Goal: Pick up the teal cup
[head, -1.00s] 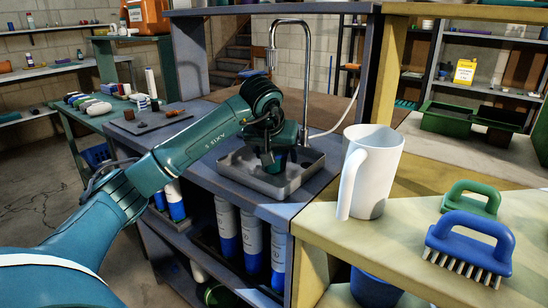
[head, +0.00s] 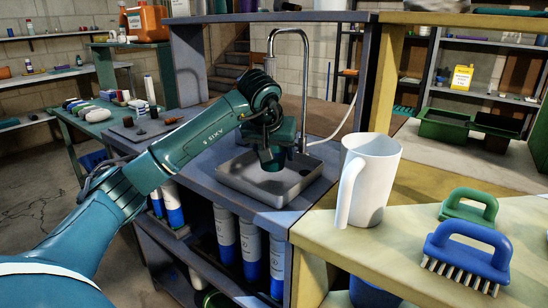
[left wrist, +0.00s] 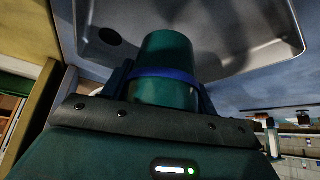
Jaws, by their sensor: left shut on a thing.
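The teal cup (left wrist: 166,60) fills the middle of the left wrist view, with a blue band across it. My left gripper (left wrist: 165,84) is shut on it, one finger on each side. In the head view my left gripper (head: 271,148) is over the metal sink basin (head: 238,181), and the teal cup (head: 272,163) shows partly below it. The fingers hide much of the cup there. I cannot tell whether the cup touches the basin floor. My right gripper is not in view.
A tall curved faucet (head: 304,75) stands just behind the gripper. A white pitcher (head: 368,181) stands on the yellow bench to the right, near green (head: 469,207) and blue (head: 467,254) brushes. Blue and white bottles (head: 250,250) stand on the shelf below.

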